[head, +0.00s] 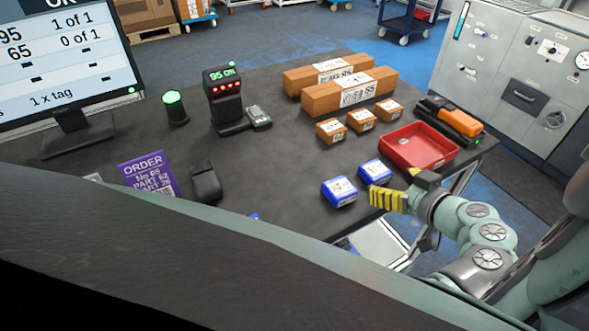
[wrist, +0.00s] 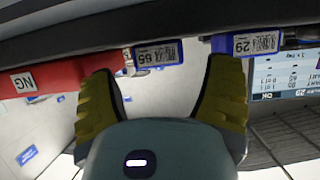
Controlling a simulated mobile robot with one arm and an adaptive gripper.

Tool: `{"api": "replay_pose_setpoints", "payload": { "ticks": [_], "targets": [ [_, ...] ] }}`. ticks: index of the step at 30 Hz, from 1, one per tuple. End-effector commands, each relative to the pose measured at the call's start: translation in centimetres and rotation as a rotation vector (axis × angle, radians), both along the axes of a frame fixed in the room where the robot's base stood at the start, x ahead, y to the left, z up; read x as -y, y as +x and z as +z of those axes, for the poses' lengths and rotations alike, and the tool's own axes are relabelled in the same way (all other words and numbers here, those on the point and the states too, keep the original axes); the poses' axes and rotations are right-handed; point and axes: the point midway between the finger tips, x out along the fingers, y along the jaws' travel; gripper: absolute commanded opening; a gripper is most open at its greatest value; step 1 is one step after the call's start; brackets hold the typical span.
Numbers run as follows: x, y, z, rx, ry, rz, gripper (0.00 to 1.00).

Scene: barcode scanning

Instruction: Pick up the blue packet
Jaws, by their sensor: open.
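Two blue packets with white labels lie on the dark table in the head view, one on the left (head: 339,192) and one on the right (head: 375,172). My gripper (head: 388,199), with yellow fingers, is at the table's front edge, just below and right of the right packet. In the wrist view the gripper (wrist: 160,78) is open and empty. A blue packet marked 65 (wrist: 155,56) shows beyond the gap between the fingers. A packet marked 29 (wrist: 245,44) is by the right finger. Contact with that finger cannot be told. A sliver of blue (head: 255,217) shows at the table's near edge, mostly hidden.
A red tray (head: 440,160) stands right of the packets; its NG label shows in the wrist view (wrist: 22,82). Small orange boxes (head: 361,121) and long orange boxes (head: 365,90) lie behind. A scanner (head: 225,100), black holder (head: 205,182) and purple order card (head: 147,172) are left.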

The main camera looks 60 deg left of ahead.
Motion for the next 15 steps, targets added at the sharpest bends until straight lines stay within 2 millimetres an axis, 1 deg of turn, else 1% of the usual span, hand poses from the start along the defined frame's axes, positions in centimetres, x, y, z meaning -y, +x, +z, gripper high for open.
{"api": "replay_pose_setpoints", "payload": {
  "ticks": [5,9,15],
  "targets": [
    [-1.8,0.1,0.1,-0.004,0.002,0.010,0.78],
    [-3.2,0.3,-0.3,-0.006,0.001,0.012,0.78],
    [-4.5,0.6,-1.0,-0.003,0.001,0.010,0.78]
  ]
}}
